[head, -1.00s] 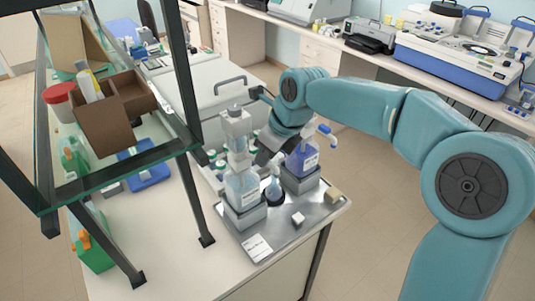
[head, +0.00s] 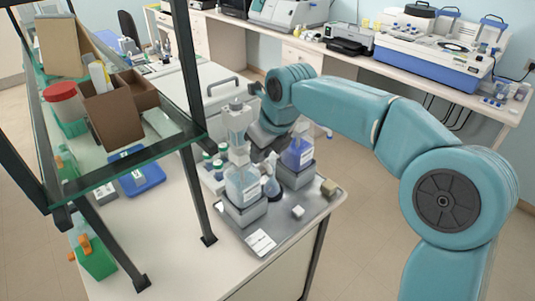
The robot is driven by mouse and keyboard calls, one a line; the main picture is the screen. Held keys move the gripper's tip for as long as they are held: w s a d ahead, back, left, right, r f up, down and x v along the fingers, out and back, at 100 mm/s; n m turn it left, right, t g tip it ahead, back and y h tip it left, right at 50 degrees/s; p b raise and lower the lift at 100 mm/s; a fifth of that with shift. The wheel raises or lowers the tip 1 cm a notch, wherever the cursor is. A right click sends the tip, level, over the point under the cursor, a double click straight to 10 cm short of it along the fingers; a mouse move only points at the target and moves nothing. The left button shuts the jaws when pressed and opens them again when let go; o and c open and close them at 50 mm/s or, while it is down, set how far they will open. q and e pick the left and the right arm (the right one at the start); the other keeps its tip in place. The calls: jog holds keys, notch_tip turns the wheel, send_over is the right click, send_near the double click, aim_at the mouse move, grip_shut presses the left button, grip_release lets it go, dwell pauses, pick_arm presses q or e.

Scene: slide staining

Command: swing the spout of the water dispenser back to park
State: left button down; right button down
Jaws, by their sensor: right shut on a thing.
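The water dispenser appears to be the clear bottle (head: 242,186) with a pale grey-white pump head (head: 237,120), upright in a grey holder on the tray. Its spout is largely hidden by my right arm and gripper. My right gripper (head: 259,152) is dark and comes down just right of the pump head, between this bottle and the purple one. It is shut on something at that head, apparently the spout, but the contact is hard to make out. My left gripper is out of view.
A purple-filled bottle (head: 297,154) stands close right in its own holder. The metal tray (head: 285,232) also holds small blocks and a label card. A glass shelf (head: 130,165) with dark posts stands left.

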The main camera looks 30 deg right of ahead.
dwell(0.3)
dwell(0.4)
jog(key=c, duration=1)
grip_release()
jog(key=shift+w, duration=0.1)
jog(key=shift+c, duration=0.2)
jog(key=v, duration=1.6)
jog(key=shift+p, duration=0.35)
jog(key=shift+r, duration=0.1)
jog(key=shift+s, duration=0.35)
